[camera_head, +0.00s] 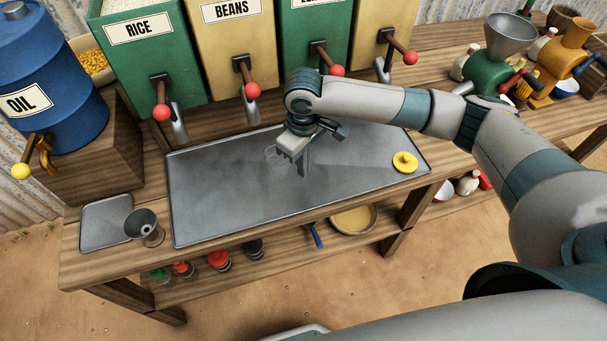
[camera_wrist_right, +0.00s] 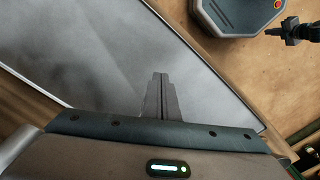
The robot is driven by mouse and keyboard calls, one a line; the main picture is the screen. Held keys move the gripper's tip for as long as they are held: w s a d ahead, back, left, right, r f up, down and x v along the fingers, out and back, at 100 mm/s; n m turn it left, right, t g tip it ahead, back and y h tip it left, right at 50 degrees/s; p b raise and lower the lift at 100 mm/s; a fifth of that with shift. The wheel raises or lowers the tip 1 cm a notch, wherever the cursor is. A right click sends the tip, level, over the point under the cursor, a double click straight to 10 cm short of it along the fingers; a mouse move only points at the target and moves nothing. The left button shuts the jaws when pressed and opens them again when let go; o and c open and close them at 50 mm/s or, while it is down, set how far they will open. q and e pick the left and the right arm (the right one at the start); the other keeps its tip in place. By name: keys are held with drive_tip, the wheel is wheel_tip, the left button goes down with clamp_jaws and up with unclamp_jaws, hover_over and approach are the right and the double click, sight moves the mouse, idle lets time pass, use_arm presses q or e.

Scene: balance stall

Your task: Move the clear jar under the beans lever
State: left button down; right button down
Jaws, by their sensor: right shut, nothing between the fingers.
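The yellow BEANS bin (camera_head: 232,40) has a lever with a red knob (camera_head: 252,90). My left gripper is out of view.
The RICE bin (camera_head: 135,50) and other levered bins line the back. A yellow lidlike disc (camera_head: 405,163) lies on the tray's right. A metal funnel (camera_head: 143,225) stands at the table's left, next to a small tray (camera_head: 105,213). The tray's front left is bare.

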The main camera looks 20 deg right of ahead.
drive_tip(key=shift+r+b, duration=0.4)
drive_tip(key=shift+r, duration=1.9)
drive_tip(key=shift+s, duration=0.1)
drive_tip(key=shift+f, duration=0.1)
